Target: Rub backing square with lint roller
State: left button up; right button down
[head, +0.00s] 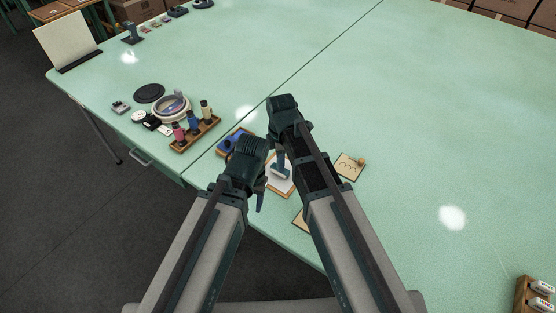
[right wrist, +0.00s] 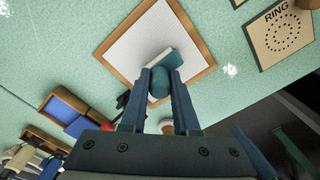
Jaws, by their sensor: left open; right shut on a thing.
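The backing square (head: 271,185) is a white sheet in a wooden frame, partly hidden by my arms in the head view. It shows more fully in the right wrist view (right wrist: 135,45). The lint roller has a blue-green handle (right wrist: 159,84) and a pale head (right wrist: 160,62). My right gripper (right wrist: 165,80) is shut on the handle. The roller head overlaps the square's lower part; I cannot tell whether it touches. My left gripper (head: 262,194) is open and empty, beside the square's left side in the head view.
A wooden tray with blue pieces (right wrist: 67,108) lies left of the square. A board marked RING (right wrist: 285,35) lies to its right. A rack of spools (head: 195,135) and a round hoop (head: 171,105) stand further left. The table's right half is mostly clear.

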pick_arm(q)
jog(key=shift+r, duration=0.1)
pick_arm(e)
jog(key=shift+s+d+r, duration=0.1)
jog(key=shift+s+d, duration=0.5)
jog(key=shift+d, duration=0.2)
jog(key=shift+s+d, duration=0.55)
jog(key=shift+d, duration=0.2)
pick_arm(q)
jog(key=shift+r, duration=0.1)
notch_tip(320, 180, up, 6)
jog(key=p, duration=0.6)
pick_arm(e)
notch_tip(320, 180, up, 6)
pick_arm(q)
notch_tip(320, 180, up, 3)
jog(key=p, duration=0.3)
pick_arm(e)
notch_tip(320, 180, up, 3)
